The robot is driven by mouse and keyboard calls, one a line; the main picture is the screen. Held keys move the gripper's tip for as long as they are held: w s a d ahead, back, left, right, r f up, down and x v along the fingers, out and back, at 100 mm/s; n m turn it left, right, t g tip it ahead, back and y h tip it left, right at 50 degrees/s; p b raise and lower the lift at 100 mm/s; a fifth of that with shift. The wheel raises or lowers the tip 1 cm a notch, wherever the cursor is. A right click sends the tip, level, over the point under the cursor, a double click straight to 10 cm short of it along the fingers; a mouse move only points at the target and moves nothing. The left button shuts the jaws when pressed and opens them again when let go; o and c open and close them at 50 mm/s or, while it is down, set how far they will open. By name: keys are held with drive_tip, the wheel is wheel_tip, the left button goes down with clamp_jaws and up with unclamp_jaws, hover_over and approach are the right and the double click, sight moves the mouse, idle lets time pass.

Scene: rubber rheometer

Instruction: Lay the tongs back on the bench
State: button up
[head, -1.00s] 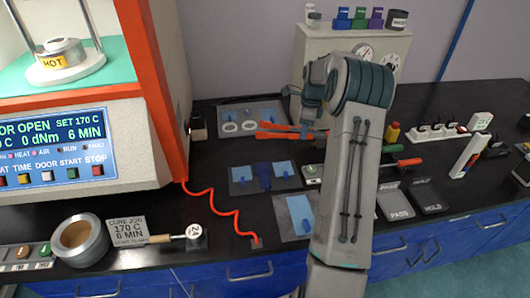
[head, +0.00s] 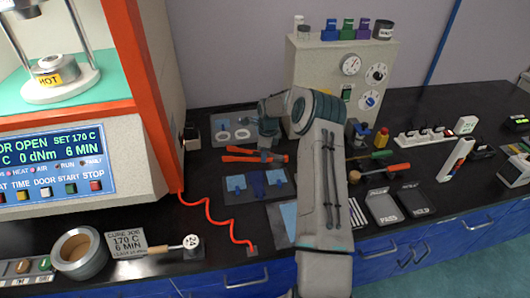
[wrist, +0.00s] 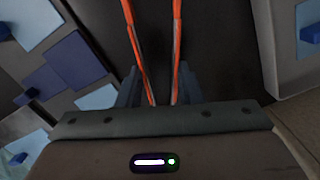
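The orange tongs (head: 238,158) show in the head view low over the dark bench (head: 215,166), between two grey trays. I cannot tell whether they touch the bench. My gripper (head: 268,154) is at the tongs, pointing down. In the wrist view the two orange arms of the tongs (wrist: 176,50) run between my fingers (wrist: 160,88), one finger outside each arm. The fingers look closed against them. The tongs' far ends are out of the wrist view.
Behind is a grey tray with white rings (head: 214,125); in front is a tray with blue pieces (head: 232,199). A beige box with dials (head: 325,75) is behind my arm. PASS and HOLD trays (head: 383,207) lie right.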

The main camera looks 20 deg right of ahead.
drive_tip(key=shift+f, duration=0.3)
drive_tip(key=o, duration=0.5)
drive_tip(key=shift+o, duration=0.2)
wheel_tip(320, 180, up, 12)
drive_tip(key=f+b, duration=0.1)
drive_tip(key=b, duration=0.1)
drive_tip(key=s+a+r+n+h, duration=0.1)
drive_tip(key=s+a+r+n, duration=0.5)
drive_tip(key=r, duration=0.4)
drive_tip(key=s+a+r+n+t, duration=0.1)
drive_tip(key=s+a+r+n, duration=0.2)
drive_tip(key=s, duration=0.2)
drive_tip(key=s+a+r+n, duration=0.3)
drive_tip(key=s+n, duration=0.1)
drive_tip(key=s, duration=0.2)
drive_tip(key=s+a+n, duration=0.2)
drive_tip(key=s+n, duration=0.4)
drive_tip(key=s, duration=0.5)
drive_tip(key=s+a+n+t, duration=0.1)
drive_tip(key=s+a+n, duration=0.2)
drive_tip(key=s, duration=0.8)
drive_tip(key=n, duration=0.2)
drive_tip(key=shift+s+a+f+n+t, duration=0.15)
drive_tip(key=shift+s+f+n+t, duration=0.15)
drive_tip(key=shift+s+f+n, duration=0.1)
